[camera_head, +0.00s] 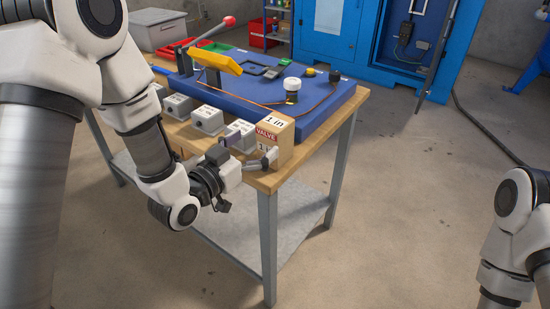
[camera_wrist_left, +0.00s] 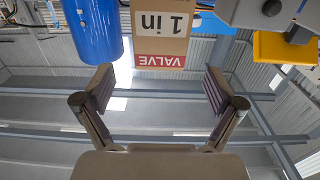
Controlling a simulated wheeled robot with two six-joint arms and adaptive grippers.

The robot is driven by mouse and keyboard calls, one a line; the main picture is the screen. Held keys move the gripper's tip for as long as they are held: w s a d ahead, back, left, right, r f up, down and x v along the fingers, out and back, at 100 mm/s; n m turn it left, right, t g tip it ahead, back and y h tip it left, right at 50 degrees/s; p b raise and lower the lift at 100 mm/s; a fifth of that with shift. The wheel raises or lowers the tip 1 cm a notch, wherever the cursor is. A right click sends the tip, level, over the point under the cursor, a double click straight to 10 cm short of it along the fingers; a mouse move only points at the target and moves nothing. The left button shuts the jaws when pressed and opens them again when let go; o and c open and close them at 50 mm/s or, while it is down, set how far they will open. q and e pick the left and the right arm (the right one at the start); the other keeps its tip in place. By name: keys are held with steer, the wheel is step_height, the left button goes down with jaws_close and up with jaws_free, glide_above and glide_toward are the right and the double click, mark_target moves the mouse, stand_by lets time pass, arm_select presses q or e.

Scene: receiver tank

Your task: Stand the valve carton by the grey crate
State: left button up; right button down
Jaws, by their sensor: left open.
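The valve carton (camera_head: 278,133) is a tan box with a "1 in" label and a red "VALVE" band. It stands at the near right corner of the wooden bench. In the left wrist view the carton (camera_wrist_left: 161,30) appears upside down, beyond the fingertips. My left gripper (camera_head: 252,150) is open at the carton's near side; in its wrist view the gap between the fingers (camera_wrist_left: 158,82) is empty. My right gripper is out of view.
The wooden bench (camera_head: 268,182) carries a blue board (camera_head: 235,98) with a yellow part (camera_head: 215,57) and a red-tipped lever. Several small grey labelled blocks (camera_head: 208,119) line its front edge. A blue cabinet (camera_head: 330,35) stands behind. Open floor lies to the right.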

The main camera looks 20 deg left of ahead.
mark_target(275, 126)
arm_select(q)
steer(key=p+x, duration=0.1)
steer(key=x, duration=0.7)
steer(key=shift+r, duration=0.15)
steer(key=c, duration=1.8)
